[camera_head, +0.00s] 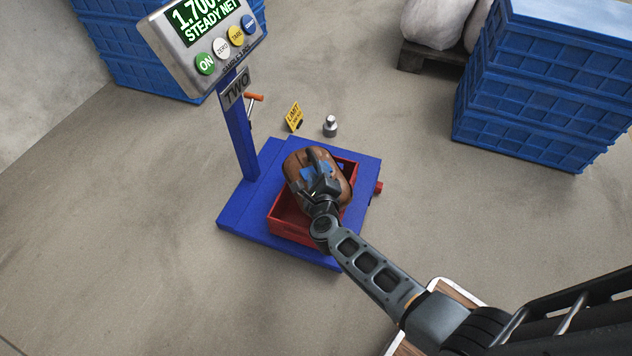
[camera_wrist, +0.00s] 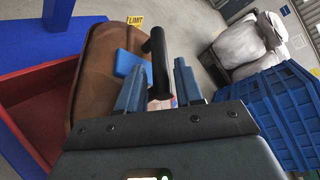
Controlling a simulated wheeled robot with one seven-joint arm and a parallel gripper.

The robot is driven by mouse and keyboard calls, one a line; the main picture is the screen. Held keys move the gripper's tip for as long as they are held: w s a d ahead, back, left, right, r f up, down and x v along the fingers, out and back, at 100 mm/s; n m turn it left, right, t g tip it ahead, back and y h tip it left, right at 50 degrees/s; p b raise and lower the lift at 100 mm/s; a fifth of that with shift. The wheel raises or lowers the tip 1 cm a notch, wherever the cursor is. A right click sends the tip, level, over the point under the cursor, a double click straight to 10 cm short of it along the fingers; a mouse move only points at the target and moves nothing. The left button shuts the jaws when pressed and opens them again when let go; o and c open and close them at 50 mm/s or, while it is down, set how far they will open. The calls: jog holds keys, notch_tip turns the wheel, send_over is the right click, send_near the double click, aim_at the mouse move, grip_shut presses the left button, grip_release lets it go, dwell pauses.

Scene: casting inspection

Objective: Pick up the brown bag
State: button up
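The brown bag (camera_head: 299,160) sits in a red crate (camera_head: 286,231) on the blue platform scale (camera_head: 247,222). In the wrist view the bag (camera_wrist: 98,75) fills the left middle, with a blue patch on its face and a black handle (camera_wrist: 157,62) standing out. My gripper (camera_head: 318,174) is at the bag and covers part of it in the head view. In the wrist view its two fingers (camera_wrist: 160,90) stand apart on either side of the handle, with gaps visible. The gripper looks open; the handle's lower end is partly hidden.
The scale's post carries a display (camera_head: 205,30) reading about 1.700, steady net. A yellow limit sign (camera_head: 294,117) and a metal weight (camera_head: 330,126) stand on the floor behind the scale. Blue crates (camera_head: 530,110) are stacked at right, beside pale sacks (camera_head: 437,22). The floor at left is clear.

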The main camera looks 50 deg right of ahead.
jog(key=b+x, duration=0.1)
jog(key=x, duration=0.3)
jog(key=shift+c, duration=0.4)
grip_shut()
dwell(0.9)
